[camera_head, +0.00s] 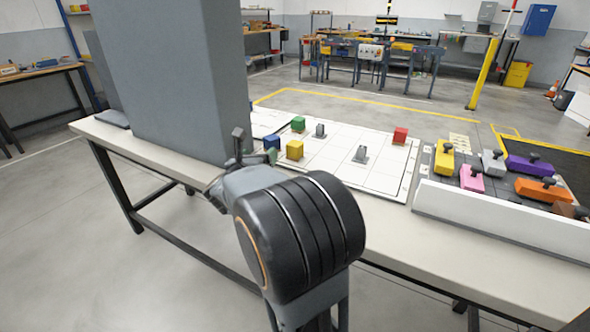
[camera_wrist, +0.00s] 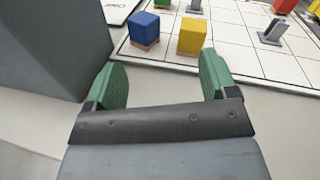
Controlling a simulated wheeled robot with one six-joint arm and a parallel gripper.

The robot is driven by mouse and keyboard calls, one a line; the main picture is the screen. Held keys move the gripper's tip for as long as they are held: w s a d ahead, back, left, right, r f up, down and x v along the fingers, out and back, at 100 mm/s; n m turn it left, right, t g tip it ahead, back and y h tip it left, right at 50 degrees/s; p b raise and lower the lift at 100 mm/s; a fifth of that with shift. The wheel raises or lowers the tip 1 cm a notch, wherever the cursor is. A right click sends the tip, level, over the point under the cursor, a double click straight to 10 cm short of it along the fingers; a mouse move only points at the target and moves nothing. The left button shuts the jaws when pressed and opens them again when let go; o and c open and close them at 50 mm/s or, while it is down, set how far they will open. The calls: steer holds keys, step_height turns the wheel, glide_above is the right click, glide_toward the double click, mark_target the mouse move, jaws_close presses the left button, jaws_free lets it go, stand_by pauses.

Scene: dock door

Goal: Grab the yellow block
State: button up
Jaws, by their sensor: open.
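The yellow block (camera_head: 295,149) is a small cube on the white gridded board (camera_head: 345,168) on the table. In the wrist view the yellow block (camera_wrist: 192,36) stands on a thin brown base, beyond the right finger and apart from it. My gripper (camera_wrist: 160,75) is open and empty, its two green fingers wide apart, short of the board's near edge. In the head view my gripper (camera_head: 255,158) is mostly hidden behind my arm, left of the yellow block.
A blue block (camera_wrist: 145,30) stands just left of the yellow one. A green block (camera_head: 298,124), a red block (camera_head: 400,135) and grey pieces (camera_head: 361,153) stand on the board. A tall grey box (camera_head: 180,75) rises at left. A rack of coloured knobbed pieces (camera_head: 500,225) is at right.

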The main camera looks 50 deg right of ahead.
steer(key=d+m+g, duration=0.1)
steer(key=s+d+f+m+g+h, duration=0.1)
steer(key=m, duration=0.1)
steer(key=s+d+f+m+g+b, duration=0.1)
steer(key=shift+d+f+m, duration=0.15)
steer(key=shift+d+m, duration=0.15)
steer(key=shift+d, duration=0.1)
glide_toward(295, 143)
steer(key=x, duration=0.3)
steer(key=shift+d+f, duration=0.15)
steer(key=shift+x, duration=3.35)
steer(key=c, duration=1.1)
